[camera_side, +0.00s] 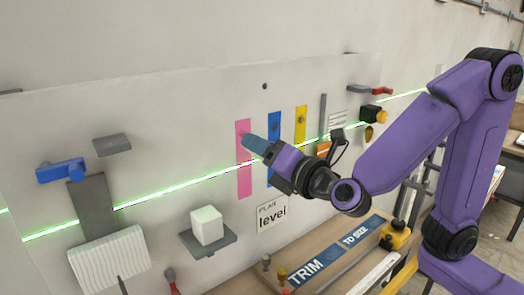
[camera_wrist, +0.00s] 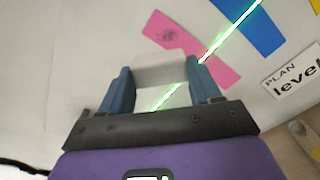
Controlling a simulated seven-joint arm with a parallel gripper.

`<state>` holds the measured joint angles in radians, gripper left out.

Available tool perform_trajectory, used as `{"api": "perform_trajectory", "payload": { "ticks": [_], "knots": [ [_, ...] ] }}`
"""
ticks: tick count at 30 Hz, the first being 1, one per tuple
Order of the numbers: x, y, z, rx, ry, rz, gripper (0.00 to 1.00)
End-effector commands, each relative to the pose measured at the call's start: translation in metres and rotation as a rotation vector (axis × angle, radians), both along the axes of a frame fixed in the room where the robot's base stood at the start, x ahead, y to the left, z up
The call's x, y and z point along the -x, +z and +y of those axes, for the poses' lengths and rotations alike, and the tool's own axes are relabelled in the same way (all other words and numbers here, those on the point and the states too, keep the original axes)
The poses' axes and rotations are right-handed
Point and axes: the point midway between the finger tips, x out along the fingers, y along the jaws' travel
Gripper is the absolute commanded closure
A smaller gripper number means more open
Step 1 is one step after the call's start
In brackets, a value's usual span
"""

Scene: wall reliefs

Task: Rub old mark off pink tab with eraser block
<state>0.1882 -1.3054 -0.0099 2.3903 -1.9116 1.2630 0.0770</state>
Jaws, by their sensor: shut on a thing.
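The pink tab (camera_side: 244,181) is a tall strip flat on the pale wall panel, crossed by the green laser line. In the wrist view the pink tab (camera_wrist: 217,68) lies beyond my fingers, with a faint darker mark (camera_wrist: 168,38) near its upper left end. My gripper (camera_side: 251,142), with blue fingers, is at the tab's upper part. In the wrist view my gripper (camera_wrist: 162,82) is shut on a pale block (camera_wrist: 162,74), apparently the eraser block. The fingers hide this block in the side view. I cannot tell whether it touches the panel.
Blue (camera_side: 274,124) and yellow (camera_side: 300,122) strips are right of the pink tab. A white cube (camera_side: 207,226) sits on a small grey shelf (camera_side: 224,243) at lower left. A "PLAN level" label (camera_side: 271,215) is below. A wooden bench (camera_side: 248,284) stands below the panel.

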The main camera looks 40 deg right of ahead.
Motion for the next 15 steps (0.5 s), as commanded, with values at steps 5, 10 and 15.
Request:
{"api": "perform_trajectory", "payload": {
  "ticks": [5,10,15],
  "knots": [
    [0.002,0.000,0.000,-0.001,0.000,0.000,0.76],
    [0.012,0.000,0.001,-0.001,0.003,0.000,0.76],
    [0.026,0.000,0.001,-0.001,0.002,-0.001,0.76]
  ]
}}
